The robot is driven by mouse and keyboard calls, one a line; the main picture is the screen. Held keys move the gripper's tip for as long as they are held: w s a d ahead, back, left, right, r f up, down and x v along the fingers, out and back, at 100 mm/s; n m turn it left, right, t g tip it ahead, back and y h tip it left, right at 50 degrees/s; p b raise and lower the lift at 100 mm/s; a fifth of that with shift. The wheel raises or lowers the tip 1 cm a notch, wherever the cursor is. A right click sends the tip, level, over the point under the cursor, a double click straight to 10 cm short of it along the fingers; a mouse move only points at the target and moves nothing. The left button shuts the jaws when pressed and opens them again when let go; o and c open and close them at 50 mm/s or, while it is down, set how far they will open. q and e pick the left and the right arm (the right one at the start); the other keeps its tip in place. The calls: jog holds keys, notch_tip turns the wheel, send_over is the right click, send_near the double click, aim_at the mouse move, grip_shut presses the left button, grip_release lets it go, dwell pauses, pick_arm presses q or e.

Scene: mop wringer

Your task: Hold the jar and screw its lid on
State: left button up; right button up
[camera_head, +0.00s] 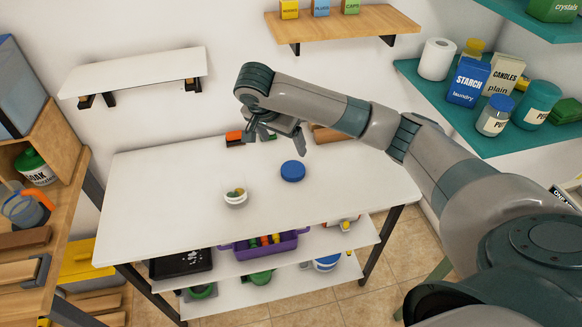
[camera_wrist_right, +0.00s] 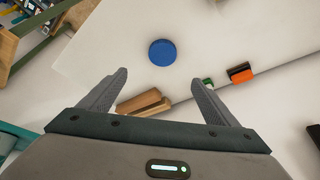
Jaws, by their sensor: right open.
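The jar (camera_head: 235,198) is a small clear and white open container with yellow and green bits inside. It stands upright on the white table, left of the lid. The blue round lid (camera_head: 292,171) lies flat on the table. It also shows in the right wrist view (camera_wrist_right: 162,52), beyond the fingertips and between them. My right gripper (camera_head: 262,136) is over the back of the table, above and behind the lid. Its fingers (camera_wrist_right: 158,82) are spread, with nothing between them. My left gripper is not in either view.
The white table (camera_head: 160,195) is mostly clear. An orange and black item (camera_head: 234,138) and a wooden block (camera_head: 325,133) sit at its back edge. A wall shelf (camera_head: 140,72) hangs at the left, a teal shelf (camera_head: 480,130) with packages at the right. A purple bin (camera_head: 262,246) stands below.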

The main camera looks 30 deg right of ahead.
jog(key=p, duration=0.2)
send_near(293, 169)
jog(key=shift+w+d+f, duration=0.1)
jog(key=shift+d+f, duration=0.5)
jog(key=shift+f, duration=0.15)
jog(key=shift+w+d+f, duration=0.1)
jog(key=shift+d+f, duration=0.05)
jog(key=shift+f, duration=0.4)
jog(key=shift+w+d+f+p, duration=0.15)
jog(key=shift+w+f+p, duration=0.05)
jog(key=shift+f+p, duration=0.5)
jog(key=p+x, duration=0.1)
jog(key=x, duration=0.1)
jog(key=shift+w+f, duration=0.1)
jog(key=shift+f, duration=0.3)
jog(key=shift+w+d+f, duration=0.1)
jog(key=shift+d+f, duration=0.05)
jog(key=shift+f, duration=0.35)
